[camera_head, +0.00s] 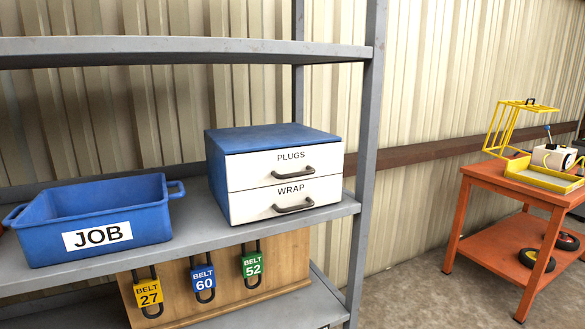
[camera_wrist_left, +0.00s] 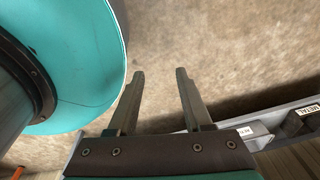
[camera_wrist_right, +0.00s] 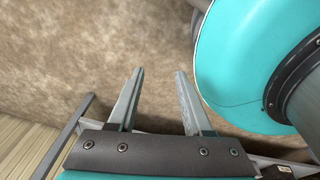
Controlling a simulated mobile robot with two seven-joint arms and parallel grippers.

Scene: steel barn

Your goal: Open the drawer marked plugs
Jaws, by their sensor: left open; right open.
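A small cabinet (camera_head: 270,136) with a blue top and two white drawers stands on the shelf in the head view. The upper drawer, marked PLUGS (camera_head: 262,166), is closed and has a dark bar handle (camera_head: 293,172). The lower drawer, marked WRAP (camera_head: 260,202), is closed too, with a similar handle (camera_head: 293,206). My left gripper (camera_wrist_left: 160,73) is open and empty in the left wrist view. My right gripper (camera_wrist_right: 159,72) is open and empty in the right wrist view. Neither gripper shows in the head view, so both are away from the cabinet's front.
A blue JOB bin (camera_head: 140,222) stands left of the cabinet on the grey shelf (camera_head: 185,245). A wooden board (camera_head: 228,268) with numbered padlocks is below. A shelf post (camera_head: 367,150) rises right of the cabinet. An orange cart (camera_head: 510,243) stands at the right.

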